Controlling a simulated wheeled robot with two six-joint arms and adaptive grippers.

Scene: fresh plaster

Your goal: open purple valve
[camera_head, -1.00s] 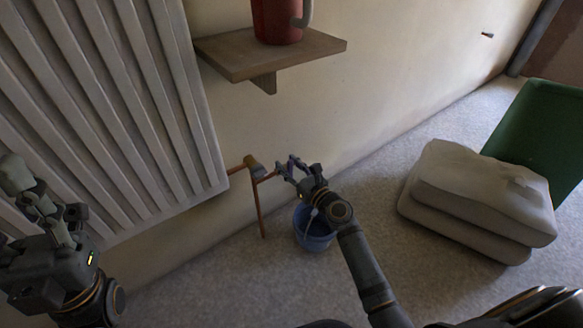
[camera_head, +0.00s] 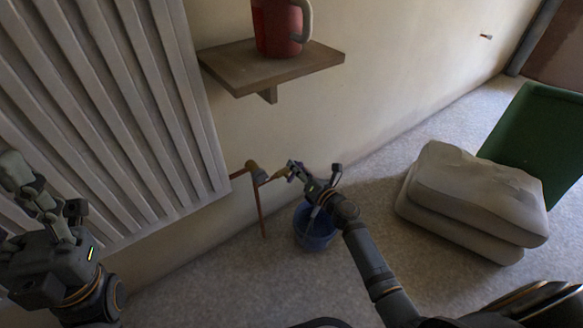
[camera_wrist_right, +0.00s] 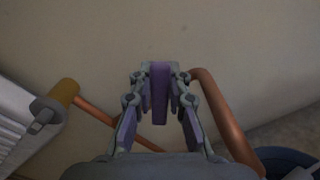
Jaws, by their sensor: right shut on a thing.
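The purple valve handle (camera_wrist_right: 159,92) is a narrow upright bar between the fingertips of my right gripper in the right wrist view. My right gripper (camera_head: 291,171) is shut on it. In the head view the gripper hides most of the valve; a bit of its yellowish body (camera_head: 279,173) shows beside the fingers. The copper pipe (camera_wrist_right: 222,115) passes close to the right finger. My left gripper (camera_head: 42,190) is open and empty at the left edge, in front of the radiator and far from the valve.
A white radiator (camera_head: 120,110) fills the left. A blue bucket (camera_head: 318,238) stands on the floor below the valve. A wooden shelf (camera_head: 300,70) holds a red jug (camera_head: 275,30) above. Stacked grey sacks (camera_head: 470,200) and a green panel (camera_head: 540,140) lie at the right.

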